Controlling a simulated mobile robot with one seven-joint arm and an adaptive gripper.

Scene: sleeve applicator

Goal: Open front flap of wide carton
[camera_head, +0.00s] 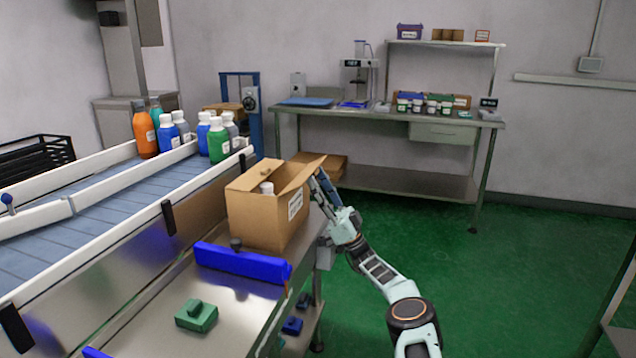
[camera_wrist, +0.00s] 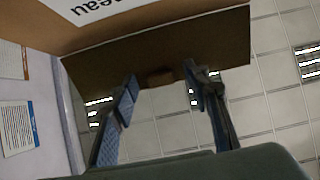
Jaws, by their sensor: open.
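The brown carton (camera_head: 265,222) stands upright on the steel bench, its top at least partly open. A white-capped bottle (camera_head: 267,187) shows inside it. A flap (camera_head: 303,173) on the carton's right side slopes up and outward. My gripper (camera_head: 318,180) is at that side, just below the flap's outer edge. In the wrist view the flap (camera_wrist: 205,38) extends from the labelled carton wall (camera_wrist: 160,10). My open gripper (camera_wrist: 160,74) has its two fingertips apart at the flap's edge; I cannot tell whether they touch it. Nothing shows held between them.
A blue bar (camera_head: 240,262) lies in front of the carton, with a green block (camera_head: 196,315) nearer. A conveyor (camera_head: 110,222) carrying several bottles (camera_head: 182,130) runs along the left. A worktable (camera_head: 390,118) stands behind.

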